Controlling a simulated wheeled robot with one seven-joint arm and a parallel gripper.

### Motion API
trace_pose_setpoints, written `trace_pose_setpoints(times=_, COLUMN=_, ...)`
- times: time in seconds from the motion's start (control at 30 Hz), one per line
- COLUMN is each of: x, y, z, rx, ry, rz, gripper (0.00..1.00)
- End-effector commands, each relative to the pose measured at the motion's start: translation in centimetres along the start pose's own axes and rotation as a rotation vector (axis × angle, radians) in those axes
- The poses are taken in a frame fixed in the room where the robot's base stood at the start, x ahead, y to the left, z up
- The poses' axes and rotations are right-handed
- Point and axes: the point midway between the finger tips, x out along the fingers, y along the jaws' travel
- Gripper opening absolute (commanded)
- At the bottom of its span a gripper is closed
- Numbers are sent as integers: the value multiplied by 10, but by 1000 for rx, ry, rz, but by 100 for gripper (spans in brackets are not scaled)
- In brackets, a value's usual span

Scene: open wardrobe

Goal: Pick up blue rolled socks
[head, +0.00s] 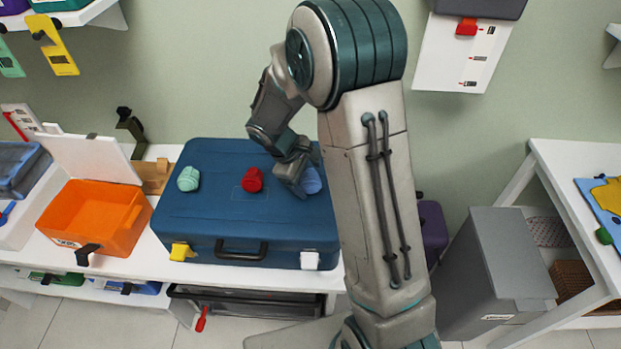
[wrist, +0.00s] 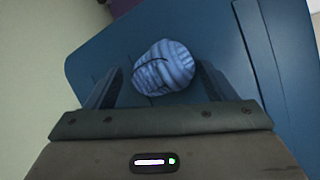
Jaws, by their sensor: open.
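The blue rolled socks (head: 311,181) lie on the right part of the closed dark blue suitcase (head: 215,215), partly hidden by my gripper in the head view. My gripper (head: 297,183) points down at the suitcase top, right at the socks. In the wrist view the socks (wrist: 163,68) show as a light blue striped bundle between the two fingers of my gripper (wrist: 155,85). The fingers are open, one on each side of the socks. I cannot tell whether either finger touches them.
Red rolled socks (head: 252,180) lie left of my gripper, and mint green rolled socks (head: 188,178) lie farther left on the suitcase. An orange box (head: 92,222) with a raised white lid stands left of the suitcase. A grey bin (head: 497,270) stands right.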

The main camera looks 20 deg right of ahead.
Motion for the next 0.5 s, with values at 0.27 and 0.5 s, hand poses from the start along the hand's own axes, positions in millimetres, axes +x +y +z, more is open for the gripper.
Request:
trace_pose_setpoints(times=0.27, x=7, y=0, z=0, rx=2, ry=1, rz=0, gripper=77)
trace_pose_setpoints(times=0.5, x=6, y=0, z=0, rx=2, ry=1, rz=0, gripper=44)
